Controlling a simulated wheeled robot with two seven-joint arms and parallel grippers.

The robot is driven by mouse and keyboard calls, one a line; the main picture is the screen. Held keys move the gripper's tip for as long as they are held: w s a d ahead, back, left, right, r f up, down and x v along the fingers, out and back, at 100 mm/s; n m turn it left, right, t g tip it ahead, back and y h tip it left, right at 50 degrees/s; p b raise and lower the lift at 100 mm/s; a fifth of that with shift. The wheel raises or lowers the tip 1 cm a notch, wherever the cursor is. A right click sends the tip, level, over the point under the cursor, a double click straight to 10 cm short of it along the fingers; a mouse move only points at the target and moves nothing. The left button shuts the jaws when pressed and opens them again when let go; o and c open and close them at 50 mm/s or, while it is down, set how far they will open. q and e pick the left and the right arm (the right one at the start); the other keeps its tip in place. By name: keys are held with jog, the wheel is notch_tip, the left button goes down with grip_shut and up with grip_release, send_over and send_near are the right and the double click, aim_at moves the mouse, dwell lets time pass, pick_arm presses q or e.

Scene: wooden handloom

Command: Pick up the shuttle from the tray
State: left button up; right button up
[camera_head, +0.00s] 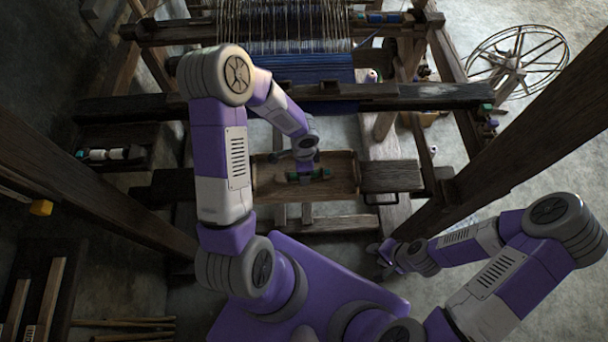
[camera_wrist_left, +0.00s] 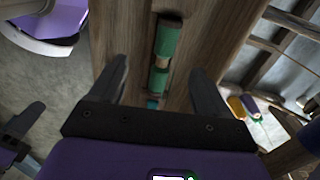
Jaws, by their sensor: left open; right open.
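The shuttle (camera_head: 320,174) lies in the wooden tray (camera_head: 340,187) at the middle of the head view, partly hidden by my left gripper (camera_head: 302,170). In the left wrist view, the shuttle (camera_wrist_left: 162,45) shows green sections with a pale brown part between, running lengthwise over the wood. My left gripper (camera_wrist_left: 160,85) is open, its two fingers on either side of the shuttle's line, with nothing visibly gripped. I cannot tell the exact gap to the shuttle. My right gripper (camera_head: 384,258) is open and empty, low and to the right of the tray.
The loom's dark beam (camera_head: 430,97) and blue cloth (camera_head: 310,72) lie beyond the tray. A side box (camera_head: 115,160) with spools stands at left. A spoked wheel (camera_head: 535,60) stands at upper right. Slanted posts flank both sides. Bare floor shows at lower right.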

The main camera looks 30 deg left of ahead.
pick_arm(q)
notch_tip(320, 180, down, 4)
jog(key=shift+a+b, duration=0.1)
jog(key=shift+b, duration=0.5)
jog(key=c, duration=1.2)
jog(key=shift+r, duration=0.1)
